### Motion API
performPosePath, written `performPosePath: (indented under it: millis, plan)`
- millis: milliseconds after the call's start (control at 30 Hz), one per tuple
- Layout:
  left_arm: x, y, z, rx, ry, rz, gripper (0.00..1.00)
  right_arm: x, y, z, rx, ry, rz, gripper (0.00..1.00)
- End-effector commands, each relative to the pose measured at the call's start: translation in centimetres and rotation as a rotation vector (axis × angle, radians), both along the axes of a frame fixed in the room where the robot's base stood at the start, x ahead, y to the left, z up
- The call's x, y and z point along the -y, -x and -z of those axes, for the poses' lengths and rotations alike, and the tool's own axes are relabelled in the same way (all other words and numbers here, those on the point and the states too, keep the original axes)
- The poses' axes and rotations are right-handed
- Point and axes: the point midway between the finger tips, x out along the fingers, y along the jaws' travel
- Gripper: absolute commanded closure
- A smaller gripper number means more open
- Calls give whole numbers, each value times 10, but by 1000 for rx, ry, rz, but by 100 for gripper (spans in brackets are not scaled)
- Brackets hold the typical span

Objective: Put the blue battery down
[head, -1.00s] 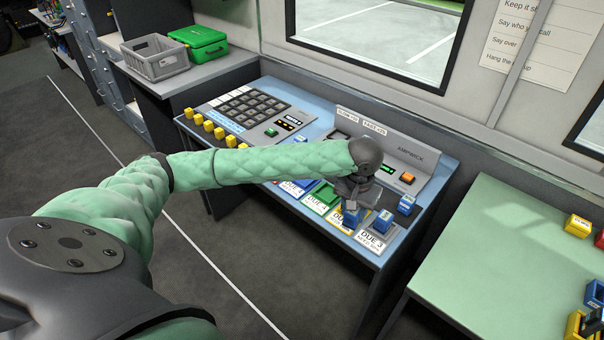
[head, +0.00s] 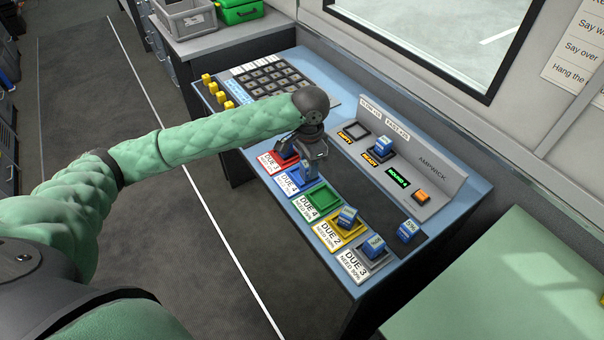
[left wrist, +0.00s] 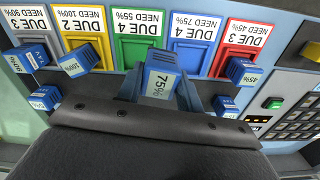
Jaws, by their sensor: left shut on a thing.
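My left gripper (head: 311,160) is shut on a blue battery (left wrist: 160,82) marked 75% and holds it above the console. In the head view the gripper hangs beside the blue tray (head: 291,186), which has a "DUE 4, NEED 75%" card. The blue tray and the green tray (head: 336,204) look empty. My right gripper is in neither view.
Blue batteries stand at the yellow tray (head: 326,238) and the grey tray (head: 364,267). One at the red tray (left wrist: 238,51) shows in the left wrist view. Other batteries stand in the charger (head: 381,149) and on a dark pad (head: 409,231). A keypad (head: 275,84) is left.

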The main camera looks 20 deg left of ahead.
Motion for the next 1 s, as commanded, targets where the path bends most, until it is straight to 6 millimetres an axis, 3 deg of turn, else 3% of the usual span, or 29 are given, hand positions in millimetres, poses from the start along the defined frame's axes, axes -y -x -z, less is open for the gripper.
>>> performPosePath:
  millis: [267, 600, 800, 1000]
  plan:
    - [26, -6, -14, 1, 2, 487, 91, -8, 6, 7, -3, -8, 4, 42]
    - [57, -10, -30, 1, 3, 1078, 91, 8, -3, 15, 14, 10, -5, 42]
    - [68, -12, -37, 1, 1, 1319, 91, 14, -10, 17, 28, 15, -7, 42]
    - [69, -13, -38, -1, 1, 1413, 91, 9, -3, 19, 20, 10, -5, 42]
